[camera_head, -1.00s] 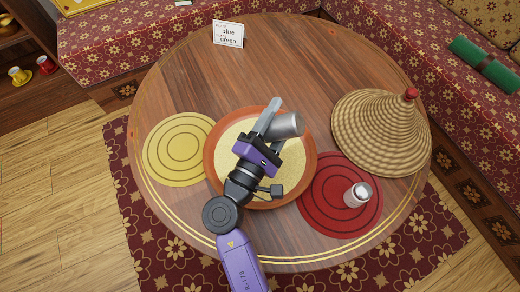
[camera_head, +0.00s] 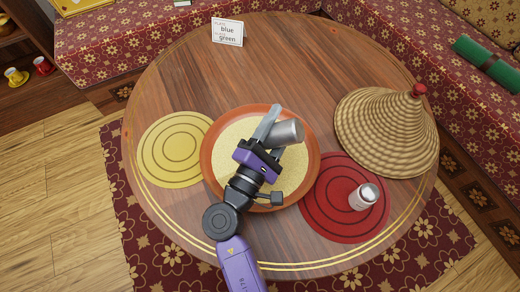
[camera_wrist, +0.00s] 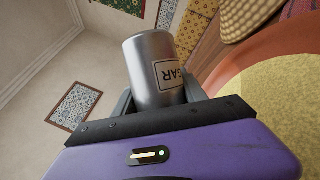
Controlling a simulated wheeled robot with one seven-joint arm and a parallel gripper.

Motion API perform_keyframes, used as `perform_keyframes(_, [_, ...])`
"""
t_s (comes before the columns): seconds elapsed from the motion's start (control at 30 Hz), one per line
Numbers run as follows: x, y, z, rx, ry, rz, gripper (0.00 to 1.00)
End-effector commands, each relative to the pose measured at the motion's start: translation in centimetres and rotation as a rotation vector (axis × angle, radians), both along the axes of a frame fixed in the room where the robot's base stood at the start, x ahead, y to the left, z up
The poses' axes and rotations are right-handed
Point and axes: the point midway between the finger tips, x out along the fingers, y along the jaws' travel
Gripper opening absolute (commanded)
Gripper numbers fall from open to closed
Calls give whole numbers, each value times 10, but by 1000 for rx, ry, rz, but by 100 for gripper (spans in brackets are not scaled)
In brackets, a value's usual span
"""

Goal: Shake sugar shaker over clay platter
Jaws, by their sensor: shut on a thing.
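The sugar shaker (camera_head: 288,132) is a silver metal cylinder. It lies tilted on its side between the fingers of my gripper (camera_head: 272,130), over the clay platter. In the wrist view, the shaker (camera_wrist: 155,65) shows part of a label reading "GAR", and my gripper is shut on it. The clay platter (camera_head: 213,168) is round with an orange-brown rim and a pale yellow, grainy-looking middle. My gripper and arm hide part of it. The platter also shows at the right of the wrist view (camera_wrist: 235,68).
A yellow mat (camera_head: 160,150) lies left of the platter. A red mat (camera_head: 330,215) lies right of it, with a white, silver-topped shaker (camera_head: 363,197) standing on it. A woven cone lid (camera_head: 385,130) stands at the right. A small card (camera_head: 228,32) stands at the back. The table's back middle is clear.

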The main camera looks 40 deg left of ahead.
Motion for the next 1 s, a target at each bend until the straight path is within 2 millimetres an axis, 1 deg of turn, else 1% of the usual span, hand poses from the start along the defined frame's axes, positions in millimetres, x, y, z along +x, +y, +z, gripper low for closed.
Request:
perform_keyframes(0.17, [0,0,4,0,-1,0,2])
perform_keyframes(0.7, [0,0,39,1,-1,0,2])
perform_keyframes(0.8, [0,0,41,0,-1,1,2])
perform_keyframes(1.0, [0,0,41,0,-1,1,2])
